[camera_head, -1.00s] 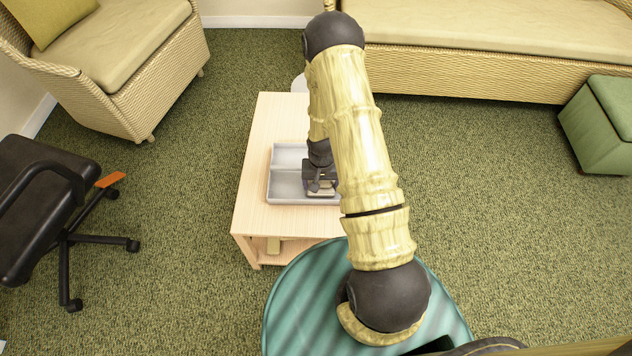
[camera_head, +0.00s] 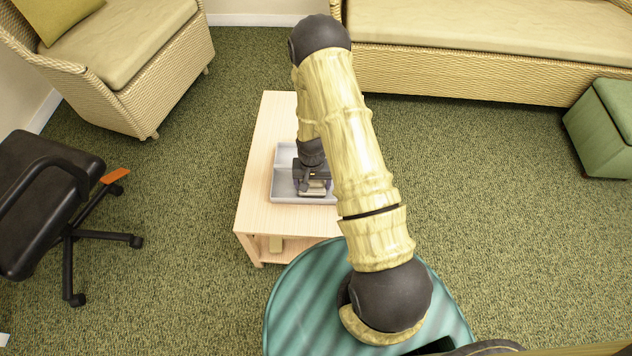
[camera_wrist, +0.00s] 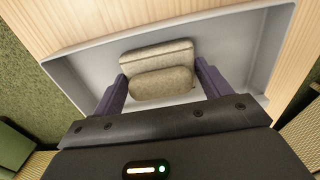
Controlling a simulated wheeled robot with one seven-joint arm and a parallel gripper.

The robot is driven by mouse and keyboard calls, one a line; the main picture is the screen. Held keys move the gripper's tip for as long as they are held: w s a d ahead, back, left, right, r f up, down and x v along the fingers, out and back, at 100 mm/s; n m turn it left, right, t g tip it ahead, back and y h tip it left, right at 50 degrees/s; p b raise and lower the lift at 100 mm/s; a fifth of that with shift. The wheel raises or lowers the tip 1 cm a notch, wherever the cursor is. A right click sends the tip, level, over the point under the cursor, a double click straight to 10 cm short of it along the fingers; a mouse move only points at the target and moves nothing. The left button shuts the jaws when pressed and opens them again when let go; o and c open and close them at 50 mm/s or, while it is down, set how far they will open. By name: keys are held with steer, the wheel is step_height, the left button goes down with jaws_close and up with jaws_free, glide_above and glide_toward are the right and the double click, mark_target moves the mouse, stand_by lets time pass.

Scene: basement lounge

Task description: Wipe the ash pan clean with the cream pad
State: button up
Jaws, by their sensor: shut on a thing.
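The ash pan (camera_head: 283,163) is a shallow light-grey tray on the pale wooden table. My gripper (camera_head: 312,184) is over its inside, pointing down, and is shut on the cream pad (camera_head: 313,191). The wrist view shows the pad (camera_wrist: 158,58) between the two purple fingers of my gripper (camera_wrist: 161,76), above or on the floor of the pan (camera_wrist: 237,50). I cannot tell whether the pad touches the floor. The bare parts of the pan look plain grey, with no clear ash. My arm hides the pan's right side in the head view.
The pale wooden table (camera_head: 268,125) has bare top left of the pan. A black office chair (camera_head: 50,200) stands at left, a wicker armchair (camera_head: 120,60) at back left. A wicker sofa (camera_head: 450,70) and green ottoman (camera_head: 605,125) are behind and right. Green carpet is open at right.

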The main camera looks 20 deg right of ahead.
mark_target(289, 188)
steer(key=shift+w+a+f, duration=0.1)
steer(key=shift+w+a, duration=0.2)
steer(key=shift+a, duration=0.6)
steer(key=shift+w+a+f, duration=0.1)
steer(key=shift+w+a, duration=0.2)
steer(key=shift+a, duration=0.55)
steer(key=shift+w+a+r, duration=0.1)
steer(key=shift+w+a, duration=0.25)
steer(key=shift+a, duration=0.55)
steer(key=shift+w+a+r, duration=0.1)
steer(key=shift+w+a, duration=0.2)
steer(key=shift+a, duration=0.55)
steer(key=shift+p, duration=0.35)
step_height(289, 188, up, 9)
steer(key=p, duration=0.7)
steer(key=shift+d, duration=0.1)
